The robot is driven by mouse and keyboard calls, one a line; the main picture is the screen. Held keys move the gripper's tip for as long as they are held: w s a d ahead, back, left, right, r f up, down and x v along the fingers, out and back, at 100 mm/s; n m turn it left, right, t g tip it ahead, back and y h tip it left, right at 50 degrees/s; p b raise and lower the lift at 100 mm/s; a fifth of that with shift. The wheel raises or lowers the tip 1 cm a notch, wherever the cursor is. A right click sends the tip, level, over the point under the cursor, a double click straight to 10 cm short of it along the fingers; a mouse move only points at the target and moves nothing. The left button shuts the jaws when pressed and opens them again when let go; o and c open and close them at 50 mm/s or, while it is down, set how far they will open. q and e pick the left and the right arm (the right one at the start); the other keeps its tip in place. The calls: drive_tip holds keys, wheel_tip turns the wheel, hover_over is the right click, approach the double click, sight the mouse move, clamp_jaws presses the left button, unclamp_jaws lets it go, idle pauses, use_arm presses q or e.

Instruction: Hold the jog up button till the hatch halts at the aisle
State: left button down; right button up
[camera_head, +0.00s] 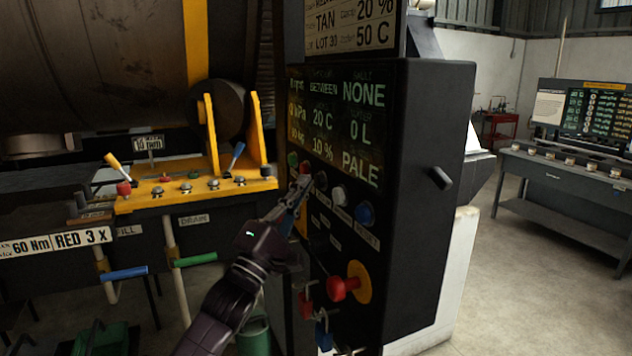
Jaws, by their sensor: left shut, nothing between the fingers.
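My left gripper (303,183) is shut and empty, its fingertips at the button row on the black control cabinet (432,150). The row has a green button (292,158), a red button (305,166), a black button (321,181), a white button (339,195) and a blue button (364,213). The label under the blue one seems to read RESET. I cannot tell which button is jog up, or whether the fingertips press one; the gripper hides part of the panel. The display (335,125) shows BETWEEN, NONE and PALE. A large dark drum (95,60) fills the upper left; its hatch is not clearly seen. My right gripper is not in view.
A red knob on a yellow plate (362,283) sticks out below the buttons, with red and blue padlocks (323,334) nearby. A yellow valve bench (190,192) with levers stands left. A grey console table (570,180) stands far right; the floor between is clear.

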use_arm(q)
drive_tip(key=shift+w+d, duration=0.15)
drive_tip(key=shift+d, duration=0.3)
idle(2.0)
idle(0.8)
idle(1.7)
drive_tip(key=shift+s+a+p, duration=0.25)
drive_tip(key=shift+a+p, duration=0.15)
drive_tip(key=shift+a, duration=0.45)
drive_tip(key=a, duration=0.1)
drive_tip(key=s+a+p, duration=0.1)
drive_tip(key=a, duration=0.1)
drive_tip(key=a+p, duration=0.1)
drive_tip(key=shift+s+a, duration=0.3)
drive_tip(key=shift+a, duration=0.05)
